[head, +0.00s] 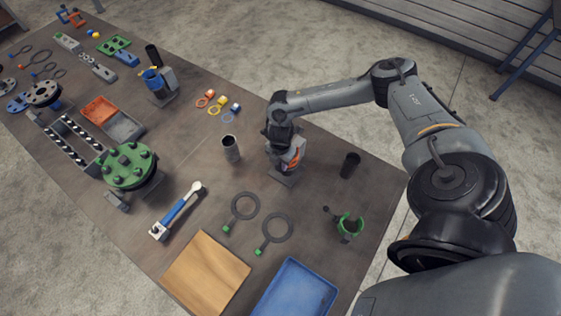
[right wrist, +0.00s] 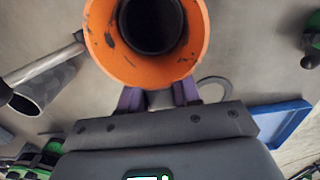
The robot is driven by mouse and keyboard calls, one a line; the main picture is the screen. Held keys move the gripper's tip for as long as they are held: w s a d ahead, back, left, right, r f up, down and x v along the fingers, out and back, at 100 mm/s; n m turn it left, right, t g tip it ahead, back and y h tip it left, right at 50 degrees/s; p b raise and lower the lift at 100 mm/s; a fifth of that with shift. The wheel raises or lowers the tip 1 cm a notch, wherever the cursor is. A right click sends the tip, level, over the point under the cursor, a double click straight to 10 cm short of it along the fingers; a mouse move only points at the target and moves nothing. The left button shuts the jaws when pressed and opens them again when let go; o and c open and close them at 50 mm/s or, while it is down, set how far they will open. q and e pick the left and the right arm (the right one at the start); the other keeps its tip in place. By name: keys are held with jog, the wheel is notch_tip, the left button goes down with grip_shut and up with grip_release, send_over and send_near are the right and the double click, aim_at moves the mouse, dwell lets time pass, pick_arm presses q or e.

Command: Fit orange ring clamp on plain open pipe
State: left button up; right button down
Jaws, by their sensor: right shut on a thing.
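The orange ring clamp (right wrist: 98,40) fills the top of the right wrist view, with a dark round opening or cylinder inside it; I cannot tell which. The purple fingers of my right gripper (right wrist: 158,97) meet its lower edge and are shut on it. My left gripper is out of view.
A green clamp (head: 349,226) is at the front right. Two ring tools (head: 274,229), a blue-handled tool (head: 178,212), a wooden board (head: 207,272) and a blue tray (head: 297,290) lie in front. A green flange (head: 129,166) and a blue clamp (head: 152,80) are on the left.

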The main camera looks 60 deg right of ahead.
jog(key=shift+f, duration=0.4)
dwell(0.6)
jog(key=c, duration=0.8)
grip_release()
jog(key=shift+o, duration=0.4)
notch_tip(320, 180, up, 11)
jog(key=shift+f, duration=0.15)
notch_tip(320, 180, up, 9)
jog(key=p, duration=0.9)
